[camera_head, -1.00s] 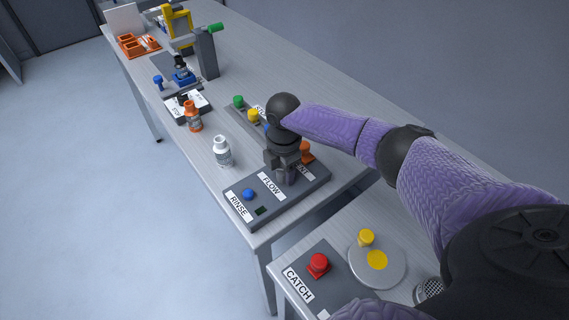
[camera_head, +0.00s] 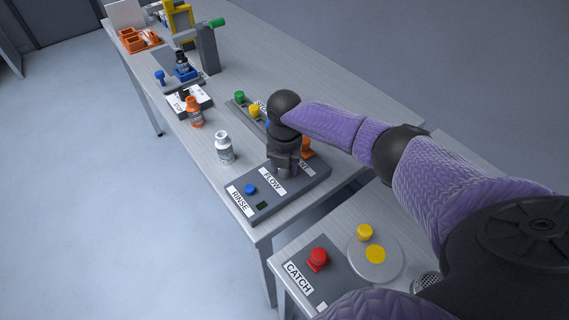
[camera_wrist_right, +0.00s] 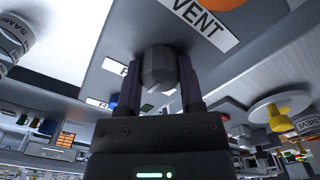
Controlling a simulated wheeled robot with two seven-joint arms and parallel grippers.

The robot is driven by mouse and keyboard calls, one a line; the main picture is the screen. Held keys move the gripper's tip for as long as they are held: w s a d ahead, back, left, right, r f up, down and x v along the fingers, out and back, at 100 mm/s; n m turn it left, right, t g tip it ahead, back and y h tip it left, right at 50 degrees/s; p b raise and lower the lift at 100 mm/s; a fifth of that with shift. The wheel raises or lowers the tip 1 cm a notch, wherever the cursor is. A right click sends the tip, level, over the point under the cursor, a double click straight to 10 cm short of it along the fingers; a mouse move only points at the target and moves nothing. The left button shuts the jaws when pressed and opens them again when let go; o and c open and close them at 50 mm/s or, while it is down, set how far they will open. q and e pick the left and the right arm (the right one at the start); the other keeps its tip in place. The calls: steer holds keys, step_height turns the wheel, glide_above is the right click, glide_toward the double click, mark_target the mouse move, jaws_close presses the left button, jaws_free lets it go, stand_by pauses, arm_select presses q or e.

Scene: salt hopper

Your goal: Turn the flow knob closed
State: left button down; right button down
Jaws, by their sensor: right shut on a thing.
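The flow knob (camera_wrist_right: 158,68) is a dark grey, rounded knob with a light line on its face, seen in the right wrist view. It stands on the grey panel (camera_head: 303,190) by the FLOW label (camera_head: 271,180). My right gripper (camera_wrist_right: 160,80) is shut on the knob, one finger at each side. In the head view my right gripper (camera_head: 284,168) points down at the panel and hides the knob. My left gripper is not in view.
The panel also has a blue button (camera_head: 250,189) by the RINSE label and an orange part (camera_head: 306,147) by the VENT label. A white bottle (camera_head: 223,148) and an orange bottle (camera_head: 194,112) stand near. A red button (camera_head: 318,259) sits in front.

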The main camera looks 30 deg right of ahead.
steer(key=shift+n, duration=0.3)
stand_by(0.4)
steer(key=shift+c, duration=1.1)
jaws_free()
step_height(320, 180, up, 9)
steer(key=p, duration=0.3)
steer(key=shift+r, duration=0.5)
steer(key=shift+f, duration=0.1)
